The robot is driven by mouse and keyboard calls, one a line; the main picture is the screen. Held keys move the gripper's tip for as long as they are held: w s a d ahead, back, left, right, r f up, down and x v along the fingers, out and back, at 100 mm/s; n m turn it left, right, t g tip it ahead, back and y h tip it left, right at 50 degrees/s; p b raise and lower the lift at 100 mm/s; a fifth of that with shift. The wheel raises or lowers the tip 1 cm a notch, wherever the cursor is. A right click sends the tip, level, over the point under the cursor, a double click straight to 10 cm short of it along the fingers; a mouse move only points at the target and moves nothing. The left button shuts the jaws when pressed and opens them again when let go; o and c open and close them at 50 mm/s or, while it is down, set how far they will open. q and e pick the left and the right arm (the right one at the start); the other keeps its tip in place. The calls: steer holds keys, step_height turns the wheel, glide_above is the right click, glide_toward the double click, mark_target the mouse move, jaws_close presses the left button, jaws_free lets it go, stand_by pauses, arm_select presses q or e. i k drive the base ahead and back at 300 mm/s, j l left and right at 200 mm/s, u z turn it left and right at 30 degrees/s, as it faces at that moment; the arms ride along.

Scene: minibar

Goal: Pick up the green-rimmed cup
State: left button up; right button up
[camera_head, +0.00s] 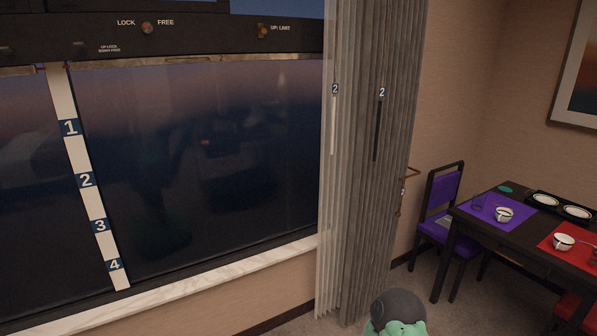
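No cup with a clearly green rim can be made out. On the dark table at the far right, a small white cup with a dark marking (503,214) sits on the purple mat. A similar white cup (563,242) sits on the red mat. Their rim colours are too small to tell. A flat green item (505,190) lies near the table's far left corner; I cannot tell what it is. Neither of my grippers is in view.
The dark table (468,218) has a purple chair (441,200) at its left. A black tray (560,206) with white dishes lies on it. A tall grey curtain (375,150) hangs beside the large window (200,160). Some carpet before the table is clear.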

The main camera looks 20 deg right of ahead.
mark_target(502, 215)
steer(key=i+l+z, duration=0.2)
steer(key=i+z, duration=0.6)
steer(key=z, duration=0.15)
steer(key=i+z, duration=0.45)
steer(key=i+j+z, duration=0.3)
steer(key=z, duration=0.2)
steer(key=i+l+z, duration=0.3)
steer(key=i, duration=0.55)
steer(key=i+j+z, duration=0.1)
steer(key=i+z, duration=0.25)
steer(key=i, duration=0.55)
